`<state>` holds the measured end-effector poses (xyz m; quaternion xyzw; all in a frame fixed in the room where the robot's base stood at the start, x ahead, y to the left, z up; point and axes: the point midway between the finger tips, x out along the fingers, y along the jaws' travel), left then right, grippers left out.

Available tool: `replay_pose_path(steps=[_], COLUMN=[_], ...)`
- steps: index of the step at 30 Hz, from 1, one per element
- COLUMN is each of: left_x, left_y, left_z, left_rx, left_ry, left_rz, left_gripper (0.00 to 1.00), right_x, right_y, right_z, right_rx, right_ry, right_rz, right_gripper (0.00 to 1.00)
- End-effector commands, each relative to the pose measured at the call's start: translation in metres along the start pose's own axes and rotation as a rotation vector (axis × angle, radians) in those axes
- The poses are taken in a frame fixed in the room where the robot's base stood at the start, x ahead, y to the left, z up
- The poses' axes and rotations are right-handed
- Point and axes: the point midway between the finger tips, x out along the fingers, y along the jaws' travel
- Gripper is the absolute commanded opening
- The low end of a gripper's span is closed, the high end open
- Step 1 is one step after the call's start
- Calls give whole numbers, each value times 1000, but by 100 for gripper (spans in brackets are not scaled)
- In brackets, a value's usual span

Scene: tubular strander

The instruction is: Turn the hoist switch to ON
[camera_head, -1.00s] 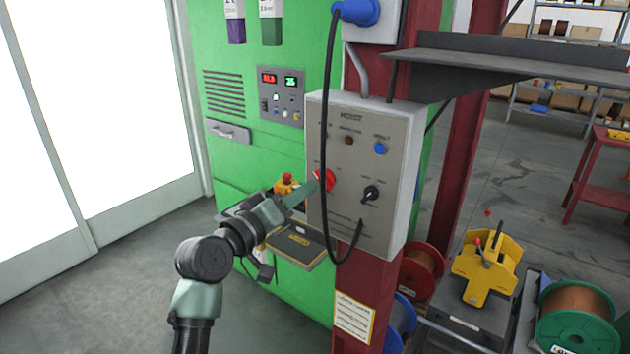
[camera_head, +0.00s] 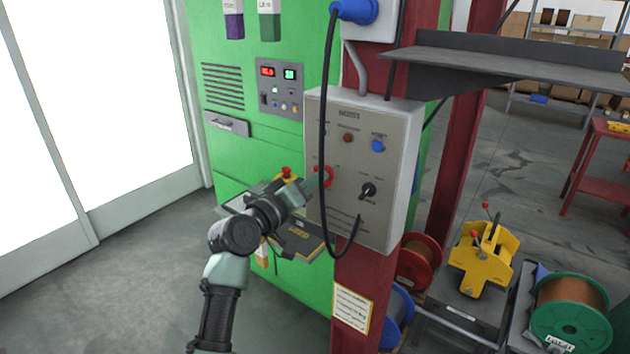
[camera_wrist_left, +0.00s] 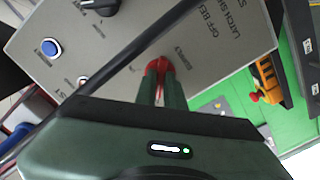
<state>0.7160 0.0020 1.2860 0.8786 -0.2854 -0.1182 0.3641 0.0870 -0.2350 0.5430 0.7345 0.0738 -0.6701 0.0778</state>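The grey hoist control box (camera_head: 346,219) is fixed to a red post. It carries a red rotary switch (camera_head: 327,177) at left and a black selector knob (camera_head: 368,191) at right. My left gripper (camera_head: 318,178) reaches the red switch from the left. In the left wrist view, its two green fingers (camera_wrist_left: 161,92) stand close together, with the red switch (camera_wrist_left: 158,67) at and between their tips; they look shut on it. The fingers partly hide the switch, so its position cannot be read. My right gripper is not in view.
A black cable (camera_head: 325,120) hangs in front of the box, close to my gripper. A blue button (camera_head: 378,145) and a dark red lamp (camera_head: 348,138) are above the switches. A green cabinet (camera_head: 290,150) stands behind. A dark shelf (camera_head: 510,65) juts out at upper right.

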Motion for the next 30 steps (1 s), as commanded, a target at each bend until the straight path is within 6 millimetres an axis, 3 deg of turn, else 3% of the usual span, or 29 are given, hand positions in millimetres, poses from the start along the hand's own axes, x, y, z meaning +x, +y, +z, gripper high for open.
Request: replay_pose_path(steps=[11,30], left_x=[0,0], left_y=[-3,-3], left_z=[2,2], left_rx=[86,648], left_ry=[-2,-2], left_rz=[-2,-3], left_gripper=[0,0], right_x=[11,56], right_y=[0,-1], right_z=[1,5], right_rx=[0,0], right_ry=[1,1], right_rz=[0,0], right_gripper=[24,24])
